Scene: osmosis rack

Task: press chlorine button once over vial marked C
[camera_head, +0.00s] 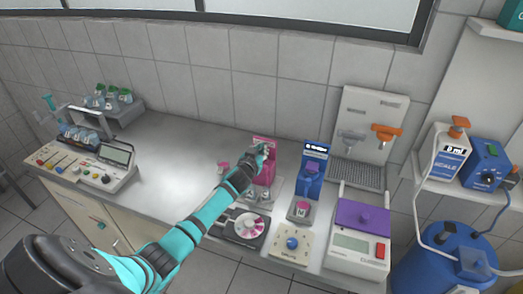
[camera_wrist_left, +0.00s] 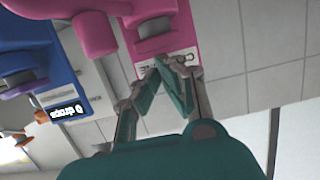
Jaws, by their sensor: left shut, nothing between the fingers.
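The pink dispenser (camera_head: 267,172) stands near the back wall; I take it for the chlorine one, but its label is not readable. It also fills the top of the left wrist view (camera_wrist_left: 97,35), with a grey part and a white label. My left gripper (camera_head: 263,150) is at the upper front of this dispenser. In the left wrist view my left gripper (camera_wrist_left: 166,68) has its teal fingertips together and empty, close to the white label; contact cannot be told. Small glass vials (camera_head: 258,194) sit below the dispenser; no letter C is readable. My right gripper is not in view.
A blue dispenser (camera_head: 311,178) stands right of the pink one. In front are a round pink-and-white dial device (camera_head: 249,226), a beige unit with a blue knob (camera_head: 291,243) and a purple-topped device (camera_head: 363,217). The counter's left middle (camera_head: 185,150) is free.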

